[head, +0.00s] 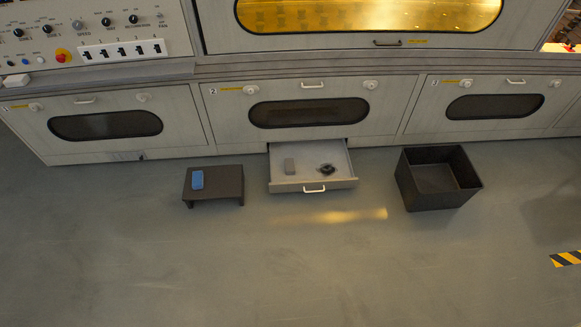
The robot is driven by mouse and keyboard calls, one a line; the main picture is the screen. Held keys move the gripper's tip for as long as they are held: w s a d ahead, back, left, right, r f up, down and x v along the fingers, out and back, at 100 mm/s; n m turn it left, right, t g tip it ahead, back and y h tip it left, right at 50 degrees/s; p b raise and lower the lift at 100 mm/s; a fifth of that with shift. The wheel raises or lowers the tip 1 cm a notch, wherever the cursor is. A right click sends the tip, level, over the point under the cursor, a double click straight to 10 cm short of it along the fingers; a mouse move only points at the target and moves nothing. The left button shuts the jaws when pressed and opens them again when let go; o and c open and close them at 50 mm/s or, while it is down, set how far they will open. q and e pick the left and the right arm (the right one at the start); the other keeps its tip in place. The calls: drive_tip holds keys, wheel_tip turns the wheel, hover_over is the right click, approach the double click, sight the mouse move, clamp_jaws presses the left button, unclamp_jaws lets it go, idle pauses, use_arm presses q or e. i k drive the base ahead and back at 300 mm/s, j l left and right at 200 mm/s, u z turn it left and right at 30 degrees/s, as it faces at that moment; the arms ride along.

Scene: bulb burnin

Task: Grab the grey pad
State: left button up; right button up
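A small grey pad (290,166) lies in the left part of an open drawer (318,185) at the foot of the machine. It lies flat on the drawer floor. A dark ring-like object (327,169) lies to its right in the same drawer. Neither of my grippers shows in the head view.
An open black bin (437,198) stands to the right. The machine front (313,112) with its closed hatches runs behind them. The floor in front is clear.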

sight(289, 162)
drive_tip(key=u, duration=0.45)
drive_tip(key=i+l+u, duration=0.4)
drive_tip(key=l, duration=0.2)
drive_tip(key=l+u, duration=0.2)
drive_tip(key=i+l+u, duration=0.2)
drive_tip(key=l, duration=0.25)
drive_tip(key=l+u, duration=0.2)
drive_tip(key=l, duration=0.15)
drive_tip(key=i, duration=0.05)
